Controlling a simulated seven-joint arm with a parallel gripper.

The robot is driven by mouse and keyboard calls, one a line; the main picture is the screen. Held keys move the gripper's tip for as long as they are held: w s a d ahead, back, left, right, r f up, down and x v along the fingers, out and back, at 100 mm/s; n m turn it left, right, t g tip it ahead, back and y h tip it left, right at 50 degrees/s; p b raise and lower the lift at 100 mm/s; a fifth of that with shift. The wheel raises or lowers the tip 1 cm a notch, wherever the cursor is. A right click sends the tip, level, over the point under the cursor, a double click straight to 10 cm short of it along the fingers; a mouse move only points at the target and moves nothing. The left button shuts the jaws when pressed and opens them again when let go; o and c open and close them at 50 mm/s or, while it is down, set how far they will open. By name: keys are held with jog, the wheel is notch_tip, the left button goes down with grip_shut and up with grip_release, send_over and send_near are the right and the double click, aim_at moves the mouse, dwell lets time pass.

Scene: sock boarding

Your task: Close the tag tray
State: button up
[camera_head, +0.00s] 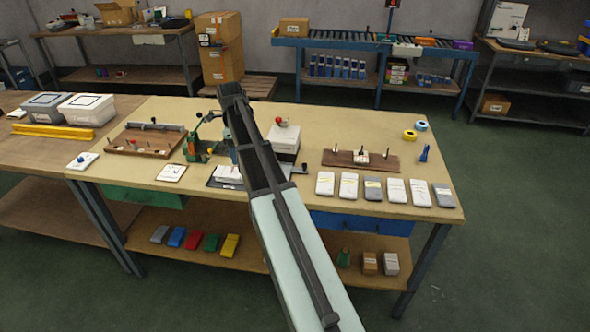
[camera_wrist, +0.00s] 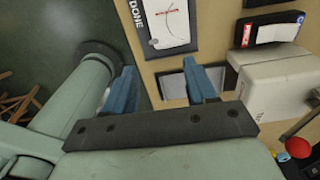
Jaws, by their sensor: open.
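My gripper (camera_wrist: 165,78) shows two blue fingers spread wide in the wrist view, with nothing held between them. A shallow grey and white tray-like piece (camera_wrist: 175,86) with a dark edge lies on the tan tabletop beyond and between the fingers; it may be the tag tray, but I cannot be sure. The right finger overlaps it in the picture, and I cannot tell whether they touch. In the head view my dark arm covers much of this spot on the bench.
A dark mat marked DONE (camera_wrist: 133,14) holds a white card. A white box (camera_wrist: 275,84) stands right of the fingers. In the head view, a green press (camera_head: 196,148) stands left of my arm, and several wrapped packs (camera_head: 372,189) line the bench's front right.

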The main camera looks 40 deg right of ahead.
jog(key=s+d+f+h, duration=0.1)
jog(key=s, duration=0.3)
jog(key=s+d+f+h, duration=0.1)
jog(key=s+d, duration=0.1)
jog(key=s, duration=0.2)
jog(key=s+d+f+h, duration=0.1)
jog(key=s+h, duration=0.1)
jog(key=s, duration=0.3)
jog(key=shift+d, duration=0.35)
jog(key=c, duration=0.6)
jog(key=d+h, duration=0.1)
jog(key=d+r+h, duration=0.1)
jog(key=s+d+r+n+h, duration=0.1)
jog(key=shift+d+t, duration=0.4)
grip_shut()
send_near(306, 172)
jog(key=shift+n, duration=0.3)
jog(key=s+f, duration=0.3)
jog(key=shift+a+f, duration=0.25)
jog(key=shift+w+d+f, duration=0.25)
jog(key=shift+w+d, duration=0.8)
jog(key=shift+d, duration=0.1)
jog(key=shift+w+d, duration=0.45)
